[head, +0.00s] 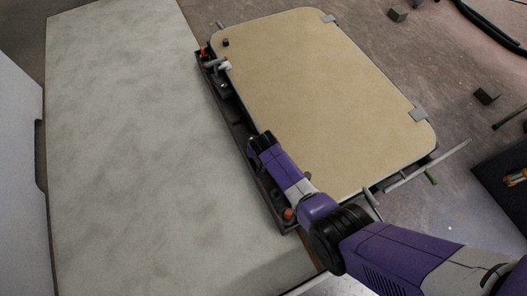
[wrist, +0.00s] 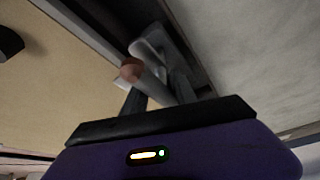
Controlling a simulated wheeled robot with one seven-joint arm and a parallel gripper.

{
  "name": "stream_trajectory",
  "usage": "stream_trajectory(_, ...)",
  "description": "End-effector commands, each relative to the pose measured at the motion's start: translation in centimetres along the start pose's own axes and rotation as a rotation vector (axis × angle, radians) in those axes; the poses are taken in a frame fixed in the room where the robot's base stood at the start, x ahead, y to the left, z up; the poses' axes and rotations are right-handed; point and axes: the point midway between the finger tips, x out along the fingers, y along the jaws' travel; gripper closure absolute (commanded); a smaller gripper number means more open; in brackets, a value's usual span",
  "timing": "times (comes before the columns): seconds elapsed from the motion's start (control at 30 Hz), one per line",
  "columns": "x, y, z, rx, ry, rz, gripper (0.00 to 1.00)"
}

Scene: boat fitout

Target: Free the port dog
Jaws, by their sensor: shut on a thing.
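A beige hatch panel (head: 320,100) with rounded corners lies in a dark frame (head: 236,120). My gripper (head: 258,140) is at the frame's left long side, over the panel's edge. In the wrist view my gripper (wrist: 160,98) is shut on a grey dog lever (wrist: 150,52) with a reddish-brown knob (wrist: 131,69) beside the fingers. In the head view my gripper hides this lever. Another grey dog lever (head: 216,65) sits at the far end of the same side, near a red mark (head: 203,51). I cannot tell from the pictures which one is port.
A pale mottled surface (head: 120,140) runs along the left. A red knob (head: 288,214) shows at the frame's near end. Small dark blocks (head: 487,96) and a dark tray (head: 505,185) lie to the right.

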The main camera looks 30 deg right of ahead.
Motion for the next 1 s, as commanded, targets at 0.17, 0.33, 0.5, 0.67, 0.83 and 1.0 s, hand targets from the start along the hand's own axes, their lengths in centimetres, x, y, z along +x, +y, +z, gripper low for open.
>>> stream_trajectory(0.17,-0.1,0.2,-0.3,0.009,0.004,0.001,1.00)
stream_trajectory(0.33,-0.1,0.1,-0.3,0.007,0.004,0.000,0.56)
stream_trajectory(0.5,-0.1,0.0,-0.2,0.004,0.002,0.000,0.49)
stream_trajectory(0.67,-0.1,0.0,-0.1,0.002,0.001,-0.001,0.49)
stream_trajectory(0.83,-1.4,0.0,-0.2,0.001,0.001,-0.001,0.49)
stream_trajectory(1.0,-4.2,0.0,-0.2,0.000,0.002,-0.001,0.49)
